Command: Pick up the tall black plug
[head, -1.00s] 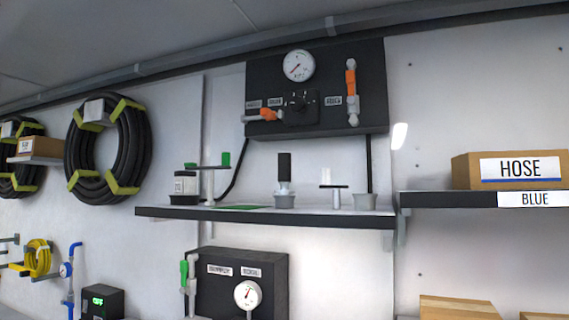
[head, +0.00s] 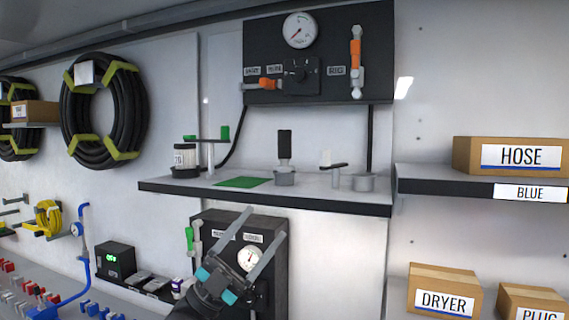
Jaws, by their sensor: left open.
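The tall black plug (head: 284,144) stands upright on the shelf (head: 330,200), its lower grey part set in a round grey base (head: 285,178). My left gripper (head: 258,236) is in the lower middle of the head view, below the shelf and in front of the lower black panel. Its two long grey fingers are spread and nothing shows between them. It is apart from the plug. My right gripper is not in view.
On the shelf are a jar (head: 184,160), a green-handled stand (head: 211,154), a green mat (head: 241,182), a T-shaped stand (head: 335,173) and a grey cup (head: 363,182). The upper black panel (head: 320,80) hangs above. A HOSE box (head: 511,155) sits on the right shelf.

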